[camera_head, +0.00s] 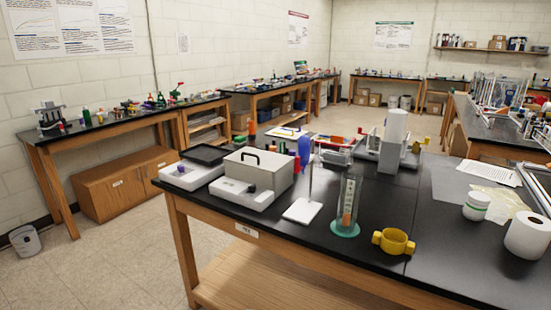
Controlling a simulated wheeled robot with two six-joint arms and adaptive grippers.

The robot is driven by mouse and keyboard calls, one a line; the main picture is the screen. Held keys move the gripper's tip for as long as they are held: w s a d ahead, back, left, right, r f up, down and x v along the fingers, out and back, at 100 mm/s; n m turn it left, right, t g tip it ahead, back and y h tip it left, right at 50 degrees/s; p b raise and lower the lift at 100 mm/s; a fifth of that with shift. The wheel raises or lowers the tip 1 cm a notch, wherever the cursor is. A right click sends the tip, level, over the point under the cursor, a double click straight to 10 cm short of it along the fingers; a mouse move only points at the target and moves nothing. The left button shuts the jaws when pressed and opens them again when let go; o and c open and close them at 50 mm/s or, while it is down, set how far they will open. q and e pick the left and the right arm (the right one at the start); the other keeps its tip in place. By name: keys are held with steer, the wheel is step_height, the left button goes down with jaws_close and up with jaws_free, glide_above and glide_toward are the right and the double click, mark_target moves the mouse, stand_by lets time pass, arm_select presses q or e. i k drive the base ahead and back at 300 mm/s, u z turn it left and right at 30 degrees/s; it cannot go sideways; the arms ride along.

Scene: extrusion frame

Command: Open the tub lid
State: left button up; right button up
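A light grey box-shaped tub (268,178) stands near the left end of the black-topped bench. A black handle (250,155) is on its flat top, which looks like a closed lid. A dark knob (251,188) is on its lower front. A small white jar with a green band (476,207) stands at the right of the bench; its top looks closed. I cannot tell for sure which of these is the tub meant. Neither of my grippers shows in the view.
On the black bench (300,240), a flat white device (183,177) is left of the grey box. A white-based stand (303,210), a glass cylinder (348,200), a yellow two-handled ring (393,242) and a paper roll (528,235) stand to the right. The front middle is clear.

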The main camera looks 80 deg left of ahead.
mark_target(271, 162)
steer(key=u, duration=2.95)
steer(key=k, duration=0.4)
steer(key=z, duration=1.05)
steer(key=i, duration=1.15)
steer(key=u, duration=0.15)
